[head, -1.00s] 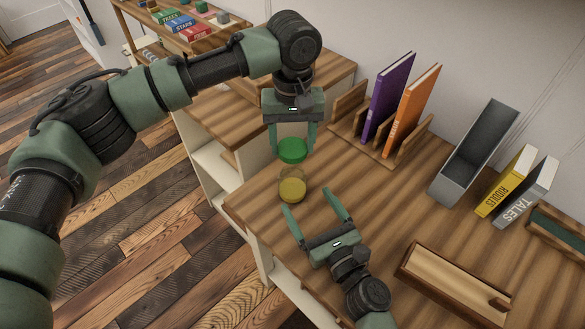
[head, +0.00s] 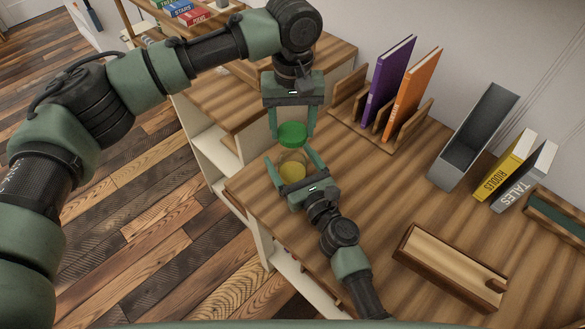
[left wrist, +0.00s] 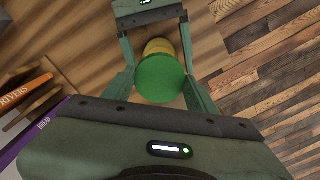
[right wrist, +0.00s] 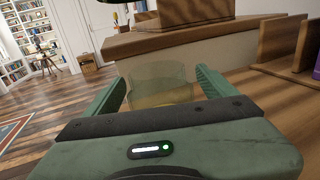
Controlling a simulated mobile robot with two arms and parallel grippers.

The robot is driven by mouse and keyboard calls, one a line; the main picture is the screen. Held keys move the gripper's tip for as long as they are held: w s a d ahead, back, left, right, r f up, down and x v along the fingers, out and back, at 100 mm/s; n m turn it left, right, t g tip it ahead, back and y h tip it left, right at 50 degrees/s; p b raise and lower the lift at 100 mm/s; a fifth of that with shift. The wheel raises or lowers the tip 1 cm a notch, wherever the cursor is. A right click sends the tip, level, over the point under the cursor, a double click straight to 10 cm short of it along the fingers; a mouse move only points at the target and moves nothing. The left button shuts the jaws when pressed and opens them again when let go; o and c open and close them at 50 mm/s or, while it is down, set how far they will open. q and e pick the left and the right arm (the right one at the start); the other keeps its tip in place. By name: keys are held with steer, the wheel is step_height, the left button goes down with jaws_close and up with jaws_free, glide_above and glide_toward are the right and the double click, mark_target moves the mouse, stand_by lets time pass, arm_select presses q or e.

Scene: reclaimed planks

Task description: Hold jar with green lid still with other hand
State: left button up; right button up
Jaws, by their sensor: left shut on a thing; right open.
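The jar (head: 292,170) is clear with yellow contents and stands upright near the desk's front left corner. Its clear wall fills the middle of the right wrist view (right wrist: 160,82), where no lid shows on its top. The green lid (head: 292,134) is above the jar, and hides part of it in the left wrist view (left wrist: 160,78). My left gripper (head: 292,138) points down and is shut on the green lid. My right gripper (head: 288,156) is open, its fingers on either side of the jar; I cannot tell whether they touch it.
A wooden rack (head: 345,108) holds a purple book (head: 388,82) and an orange book (head: 412,95). A grey holder (head: 475,135), yellow and grey books, and a wooden tray (head: 450,272) are farther right.

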steer(key=shift+x, duration=0.95)
jaws_close()
arm_select(q)
glide_above(293, 151)
steer(key=s, duration=0.3)
steer(key=shift+w+f, duration=0.15)
steer(key=shift+f, duration=1.1)
steer(key=shift+w+f, duration=0.1)
steer(key=shift+f, duration=1.15)
steer(key=shift+f, duration=0.9)
steer(key=shift+f, duration=0.55)
